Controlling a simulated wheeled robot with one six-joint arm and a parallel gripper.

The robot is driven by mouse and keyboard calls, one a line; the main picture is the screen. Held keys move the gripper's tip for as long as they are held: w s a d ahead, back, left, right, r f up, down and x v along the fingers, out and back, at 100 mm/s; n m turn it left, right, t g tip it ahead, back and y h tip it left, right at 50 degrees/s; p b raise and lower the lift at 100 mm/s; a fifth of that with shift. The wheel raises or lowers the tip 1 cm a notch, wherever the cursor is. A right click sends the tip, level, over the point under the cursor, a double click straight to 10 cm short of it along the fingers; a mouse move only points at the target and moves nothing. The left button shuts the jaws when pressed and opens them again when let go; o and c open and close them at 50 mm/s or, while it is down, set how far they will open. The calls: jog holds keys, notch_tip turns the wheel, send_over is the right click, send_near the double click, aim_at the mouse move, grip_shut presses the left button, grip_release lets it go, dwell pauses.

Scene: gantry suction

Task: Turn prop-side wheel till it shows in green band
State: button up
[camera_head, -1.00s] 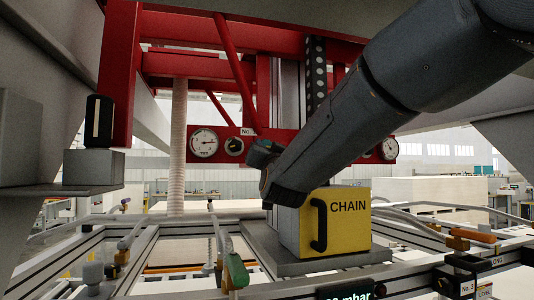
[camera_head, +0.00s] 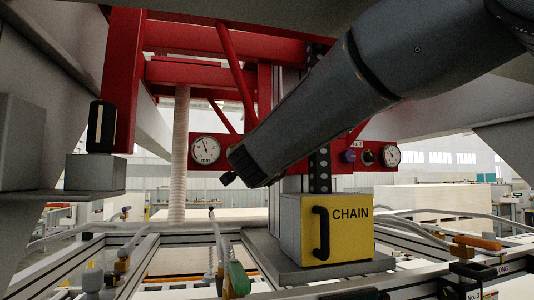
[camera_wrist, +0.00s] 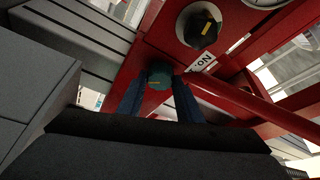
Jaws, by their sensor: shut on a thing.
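My gripper (camera_wrist: 158,84) is shut on a small teal wheel with a yellow mark (camera_wrist: 159,73) on the red panel (camera_wrist: 165,42). Its two blue-grey fingers lie on either side of the wheel. In the head view, my dark arm reaches across to the red panel (camera_head: 290,180) and hides the held wheel. A white round gauge (camera_head: 206,149) sits on the panel left of my arm, its needle pointing up and slightly left. A green band on it is too small to make out. I cannot tell which wheel is the prop-side one.
A black knob with a yellow mark (camera_wrist: 198,27) is close beside my gripper. A purple knob (camera_head: 348,156), a black knob (camera_head: 369,156) and another gauge (camera_head: 392,155) are on the right. A yellow-fronted CHAIN box (camera_head: 350,228) with a black handle stands below my arm.

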jog(key=shift+m, duration=0.6)
jog(key=o, duration=1)
jog(key=shift+o, duration=0.2)
jog(key=s+b, duration=0.2)
jog(key=s, duration=0.5)
jog(key=shift+s+a+f, duration=0.35)
jog(key=shift+a+f, duration=0.05)
jog(key=shift+f, duration=0.05)
